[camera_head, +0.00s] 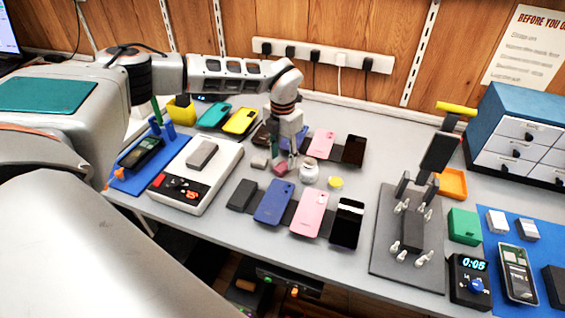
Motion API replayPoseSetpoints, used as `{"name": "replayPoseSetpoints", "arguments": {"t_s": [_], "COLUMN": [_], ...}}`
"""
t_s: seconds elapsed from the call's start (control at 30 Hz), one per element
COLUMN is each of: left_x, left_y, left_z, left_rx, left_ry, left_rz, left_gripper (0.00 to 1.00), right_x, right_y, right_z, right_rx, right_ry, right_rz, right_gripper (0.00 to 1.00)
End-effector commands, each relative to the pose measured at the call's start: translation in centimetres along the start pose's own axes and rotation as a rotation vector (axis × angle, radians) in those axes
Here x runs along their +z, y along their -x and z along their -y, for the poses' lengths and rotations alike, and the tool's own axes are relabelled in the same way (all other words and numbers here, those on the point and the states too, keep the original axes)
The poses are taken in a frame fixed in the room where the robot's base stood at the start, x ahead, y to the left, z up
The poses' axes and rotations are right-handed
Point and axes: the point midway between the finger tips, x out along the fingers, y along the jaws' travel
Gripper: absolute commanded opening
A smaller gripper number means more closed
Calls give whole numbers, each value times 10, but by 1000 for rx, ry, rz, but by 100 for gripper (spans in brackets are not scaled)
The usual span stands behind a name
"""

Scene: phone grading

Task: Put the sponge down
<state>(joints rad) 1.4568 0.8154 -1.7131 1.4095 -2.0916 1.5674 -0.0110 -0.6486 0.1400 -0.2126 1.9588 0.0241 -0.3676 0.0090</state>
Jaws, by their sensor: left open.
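A small dark pink block (280,168), which looks like the sponge, lies on the grey table among the phones, just left of a small glass jar (309,171). My left gripper (285,158) points down right above and behind this block. Its jaws are open, and the block sits at or just below the fingertips; I cannot tell whether they touch it. The gripper hides part of a blue phone (300,134) behind it. My right gripper is out of view.
A small grey block (259,162) and a yellow lid (335,183) lie close by. Blue (273,202), pink (309,212) and black phones (347,222) rest in front. A grey-white device (216,158) stands left, a black clamp stand (407,245) right.

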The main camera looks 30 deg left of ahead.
Motion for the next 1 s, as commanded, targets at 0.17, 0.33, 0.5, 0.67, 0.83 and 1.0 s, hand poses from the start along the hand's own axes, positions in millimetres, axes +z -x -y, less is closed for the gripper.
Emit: {"name": "replayPoseSetpoints", "arguments": {"t_s": [0.17, 0.33, 0.5, 0.67, 0.83, 1.0], "left_x": [1, 1, 0, 0, 0, 0], "left_y": [42, 69, 84, 87, 87, 86], "left_z": [0, 0, 0, 0, 0, 0], "left_rx": [0, 0, 0, 0, 0, 0], "left_ry": [0, 1, 0, 0, 0, 0], "left_rz": [5, 3, 1, 0, 0, 0], "left_gripper": [41, 41, 41, 41, 41, 41], "right_x": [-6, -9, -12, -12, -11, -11], "right_y": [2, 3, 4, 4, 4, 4], "right_z": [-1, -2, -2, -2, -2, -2], "right_rx": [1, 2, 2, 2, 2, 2], "right_ry": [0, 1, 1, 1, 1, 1], "right_rz": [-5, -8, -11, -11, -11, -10], "right_gripper": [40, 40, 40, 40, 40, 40]}}
